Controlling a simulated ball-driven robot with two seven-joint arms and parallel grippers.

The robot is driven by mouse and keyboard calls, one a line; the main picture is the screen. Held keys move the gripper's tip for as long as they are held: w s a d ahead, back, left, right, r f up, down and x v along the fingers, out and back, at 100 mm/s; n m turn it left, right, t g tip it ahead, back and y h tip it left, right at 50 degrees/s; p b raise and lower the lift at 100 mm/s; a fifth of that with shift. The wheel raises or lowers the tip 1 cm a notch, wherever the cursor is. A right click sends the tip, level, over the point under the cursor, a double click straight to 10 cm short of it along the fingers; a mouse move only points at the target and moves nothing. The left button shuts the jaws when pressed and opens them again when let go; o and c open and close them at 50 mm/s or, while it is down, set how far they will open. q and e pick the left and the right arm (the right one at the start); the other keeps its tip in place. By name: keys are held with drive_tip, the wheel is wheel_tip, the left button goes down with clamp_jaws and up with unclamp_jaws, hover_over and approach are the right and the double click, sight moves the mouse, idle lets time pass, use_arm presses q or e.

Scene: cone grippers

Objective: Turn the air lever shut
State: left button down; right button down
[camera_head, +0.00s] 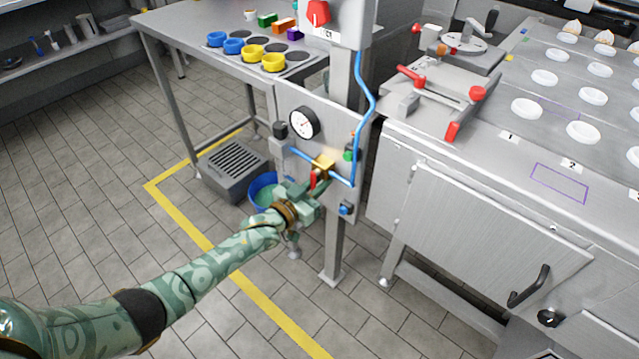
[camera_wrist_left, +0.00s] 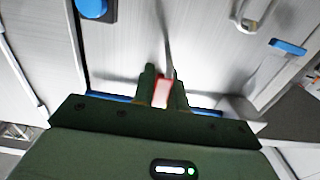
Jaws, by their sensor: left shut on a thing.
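The air lever is a small red handle (camera_head: 313,178) just below a brass valve (camera_head: 322,166) on the grey panel in the head view. My left gripper (camera_head: 312,186) is at the lever, with its arm coming in from the lower left. In the left wrist view the two green fingers (camera_wrist_left: 161,92) are shut on the red lever (camera_wrist_left: 161,90), one on each side of it. The fingers hide part of the lever, and its exact angle is hard to tell. My right gripper is not in view.
A pressure gauge (camera_head: 304,122) and blue air hose (camera_head: 366,90) are on the panel above the valve. A red knob (camera_head: 318,13) sits higher up. A blue bucket (camera_head: 262,188) stands on the floor behind my gripper. A steel bench (camera_head: 440,150) is at the right.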

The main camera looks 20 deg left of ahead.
use_arm(q)
drive_tip(key=shift+f, duration=0.15)
drive_tip(key=c, duration=1.4)
unclamp_jaws()
